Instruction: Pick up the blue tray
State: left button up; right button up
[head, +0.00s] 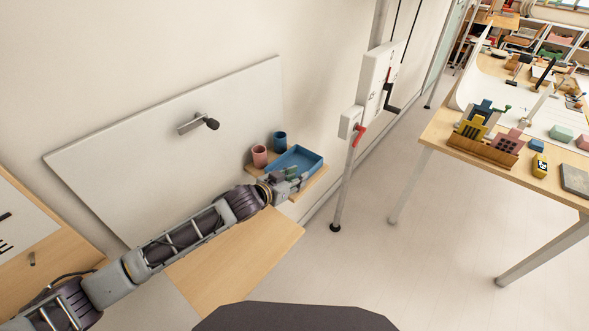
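The blue tray (298,160) is a shallow rectangle resting on a small wooden shelf (314,183) on the wall, in the middle of the head view. My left arm reaches in from the lower left. My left gripper (297,180) is at the near edge of the tray and overlaps its rim in the picture. The gripper is small here, so I cannot tell whether its fingers are open, shut or touching the rim. The part of the tray's near side behind the gripper is hidden. My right gripper is out of view.
A pink cup (260,156) and a dark blue cup (280,140) stand beside the tray on the shelf. A white panel with a lever handle (207,123) is left of it. A post with a red lever (358,134) stands right. A table (440,128) with models is farther right.

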pick_arm(q)
jog(key=shift+w+d, duration=0.1)
jog(key=shift+w, duration=0.05)
jog(key=shift+x, duration=2.65)
grip_shut()
